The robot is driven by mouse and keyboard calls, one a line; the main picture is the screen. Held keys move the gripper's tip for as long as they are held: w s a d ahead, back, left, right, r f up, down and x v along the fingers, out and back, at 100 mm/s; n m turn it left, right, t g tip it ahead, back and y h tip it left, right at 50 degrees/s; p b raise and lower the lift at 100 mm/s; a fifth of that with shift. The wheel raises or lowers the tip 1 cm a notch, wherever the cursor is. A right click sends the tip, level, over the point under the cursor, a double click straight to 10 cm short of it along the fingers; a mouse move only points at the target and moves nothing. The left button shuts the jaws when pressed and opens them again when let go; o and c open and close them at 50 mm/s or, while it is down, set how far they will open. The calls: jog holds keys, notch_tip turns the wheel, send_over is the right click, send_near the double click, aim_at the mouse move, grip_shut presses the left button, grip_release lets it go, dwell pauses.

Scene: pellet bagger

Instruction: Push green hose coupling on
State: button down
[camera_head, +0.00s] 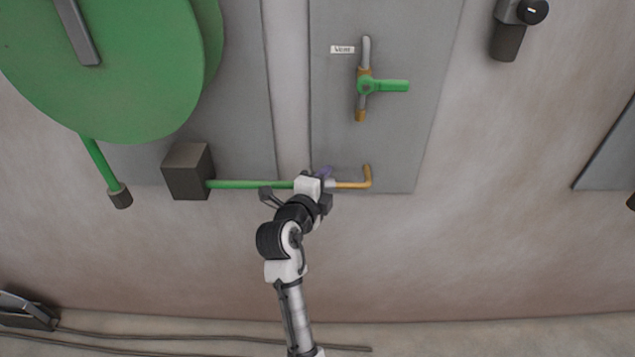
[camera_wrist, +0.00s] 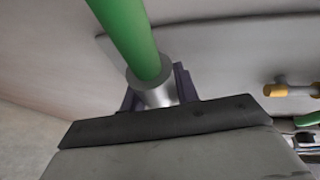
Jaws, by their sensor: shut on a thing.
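The green hose (camera_head: 245,184) runs level from a dark box to my gripper (camera_head: 322,178). In the wrist view the green hose (camera_wrist: 130,38) ends in a grey collar and a silver coupling (camera_wrist: 160,97). My gripper's dark fingers (camera_wrist: 158,92) are shut around this coupling. In the head view a pale piece of the coupling (camera_head: 330,184) shows just right of my gripper, in line with the brass elbow pipe (camera_head: 354,185). They look touching or very close; I cannot tell whether the coupling is over the pipe. The coupling's front end is hidden in the wrist view.
The dark box (camera_head: 187,171) is on the wall at left, below the big green reel (camera_head: 110,65). A valve with a green handle (camera_head: 385,86) is on the grey panel (camera_head: 415,130) above the elbow.

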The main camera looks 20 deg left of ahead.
jog(key=c, duration=1.1)
grip_release()
jog(key=shift+d, duration=0.3)
jog(key=shift+o, duration=0.2)
jog(key=shift+a, duration=0.1)
jog(key=shift+s+a, duration=0.15)
jog(key=shift+s, duration=0.35)
jog(key=v, duration=1.2)
jog(key=shift+s+r+b, duration=0.15)
jog(key=shift+s+b, duration=0.25)
